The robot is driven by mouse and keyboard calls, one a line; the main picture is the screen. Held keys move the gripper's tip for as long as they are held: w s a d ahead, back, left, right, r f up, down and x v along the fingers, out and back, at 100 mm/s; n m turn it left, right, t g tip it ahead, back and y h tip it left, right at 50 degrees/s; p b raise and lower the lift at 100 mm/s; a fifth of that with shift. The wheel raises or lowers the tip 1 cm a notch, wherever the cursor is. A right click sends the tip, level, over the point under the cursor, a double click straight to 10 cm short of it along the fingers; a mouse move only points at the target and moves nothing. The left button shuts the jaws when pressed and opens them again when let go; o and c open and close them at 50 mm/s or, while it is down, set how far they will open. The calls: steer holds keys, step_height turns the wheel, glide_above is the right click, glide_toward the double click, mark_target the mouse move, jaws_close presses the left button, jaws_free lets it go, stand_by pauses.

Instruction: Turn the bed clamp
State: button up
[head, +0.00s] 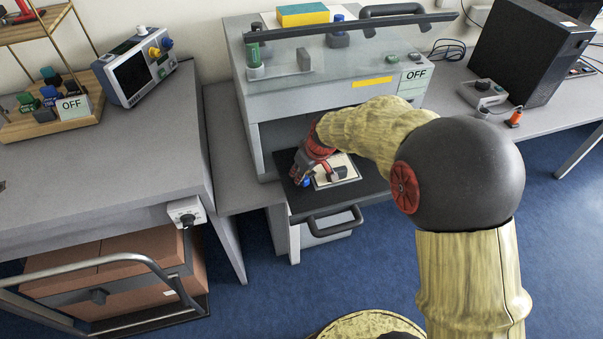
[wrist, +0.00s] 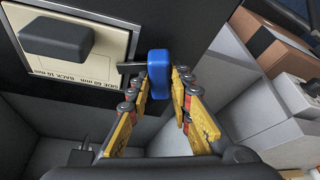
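The bed clamp's blue knob (wrist: 158,75) sits on a dark lever at the right edge of a pale plate (wrist: 95,60) in the wrist view. In the head view the blue knob (head: 306,182) shows beside my gripper (head: 312,172). In the wrist view my gripper (wrist: 160,88) has one yellow-padded finger on each side of the knob. The knob lies between the fingertips with very thin gaps or none; I cannot tell whether they press on it. A dark grey block (wrist: 57,36) stands on the plate, which also shows in the head view (head: 322,180).
The plate is on a black drawer-like bed (head: 372,183) with a front handle, under a grey machine (head: 300,93) with a raised bar. Grey walls rise close to my gripper. A bench with a monitor device (head: 135,70) is on the left; a black box (head: 525,50) stands right.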

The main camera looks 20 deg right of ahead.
jaws_close()
steer(key=shift+r+p, duration=0.1)
steer(key=shift+p, duration=0.2)
steer(key=m+p, duration=0.1)
steer(key=p, duration=0.2)
steer(key=shift+r+m+h, duration=0.2)
steer(key=shift+m+h, duration=0.2)
steer(key=m+p, duration=0.1)
steer(key=p, duration=0.2)
steer(key=shift+a+m+h, duration=0.1)
steer(key=shift+m+h, duration=0.2)
steer(key=shift+f+m+p, duration=0.2)
steer(key=shift+m+p, duration=0.2)
steer(key=shift+p, duration=0.55)
steer(key=shift+f, duration=0.1)
steer(key=o, duration=0.5)
jaws_free()
